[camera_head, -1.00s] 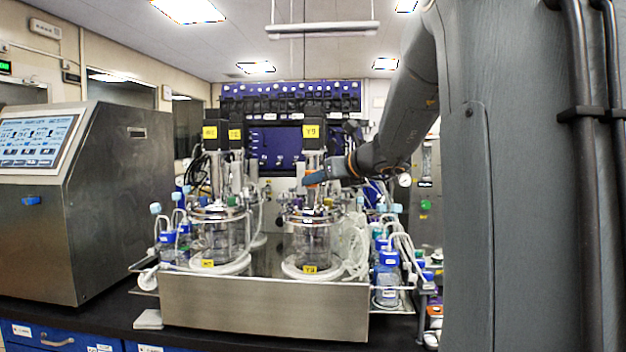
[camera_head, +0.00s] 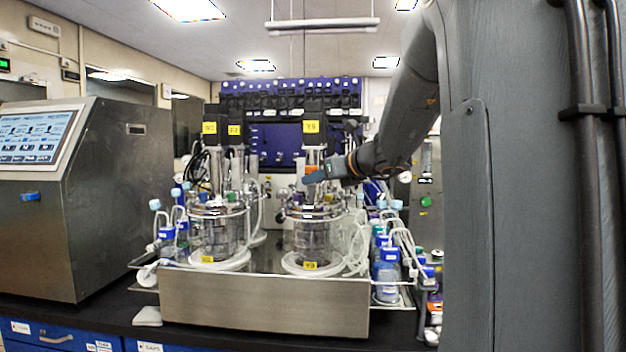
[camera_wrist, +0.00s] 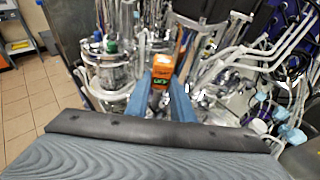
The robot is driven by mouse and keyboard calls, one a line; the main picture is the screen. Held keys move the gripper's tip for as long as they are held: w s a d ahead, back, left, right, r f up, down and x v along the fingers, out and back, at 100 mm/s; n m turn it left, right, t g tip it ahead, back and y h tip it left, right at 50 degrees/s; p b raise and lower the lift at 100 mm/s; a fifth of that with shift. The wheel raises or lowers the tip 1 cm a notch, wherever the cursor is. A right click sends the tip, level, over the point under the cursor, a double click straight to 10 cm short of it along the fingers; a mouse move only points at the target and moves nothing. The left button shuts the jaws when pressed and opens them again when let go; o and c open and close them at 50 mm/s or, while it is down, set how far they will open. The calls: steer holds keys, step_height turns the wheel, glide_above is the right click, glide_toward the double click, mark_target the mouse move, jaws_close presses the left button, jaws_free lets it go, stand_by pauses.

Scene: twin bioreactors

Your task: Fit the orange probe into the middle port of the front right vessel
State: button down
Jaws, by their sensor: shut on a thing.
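The front right vessel (camera_head: 311,238) is a glass jar with a metal lid, a tall motor column and yellow labels. My gripper (camera_head: 310,177) is in front of its column, above the lid. In the wrist view, my gripper's two blue fingers (camera_wrist: 160,92) are shut on the orange probe (camera_wrist: 163,72). The orange part also shows at the fingertips in the head view (camera_head: 311,168). The probe's lower end and the middle port are hidden or too small to make out. I cannot tell whether the probe touches the lid.
The front left vessel (camera_head: 218,236) stands beside it on the same steel base (camera_head: 262,304). Clear tubes and blue-capped bottles (camera_head: 387,275) crowd the right side. A grey console (camera_head: 105,190) stands at the left. Lid fittings leave little free room.

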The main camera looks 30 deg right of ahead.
mark_target(313, 196)
steer(key=shift+f+b, duration=1.05)
steer(key=shift+f, duration=1)
steer(key=shift+f+b, duration=1.1)
steer(key=shift+f, duration=0.1)
steer(key=shift+s+f+b, duration=0.15)
steer(key=shift+f+b, duration=0.8)
steer(key=shift+f, duration=0.05)
steer(key=shift+s+f+b, duration=0.15)
steer(key=shift+f+b, duration=0.75)
steer(key=shift+f, duration=0.1)
steer(key=shift+r, duration=0.15)
steer(key=shift+w+r+p, duration=0.15)
steer(key=shift+r+p, duration=0.6)
steer(key=shift+p, duration=0.05)
steer(key=shift+w+r+p, duration=0.1)
steer(key=shift+r+p, duration=0.65)
steer(key=shift+p, duration=0.05)
steer(key=shift+w+r+p, duration=0.2)
steer(key=shift+r+p, duration=0.25)
steer(key=shift+p, duration=0.05)
steer(key=shift+s+r+p, duration=0.1)
steer(key=shift+r+p, duration=0.25)
steer(key=shift+r, duration=0.4)
steer(key=shift+r, duration=0.1)
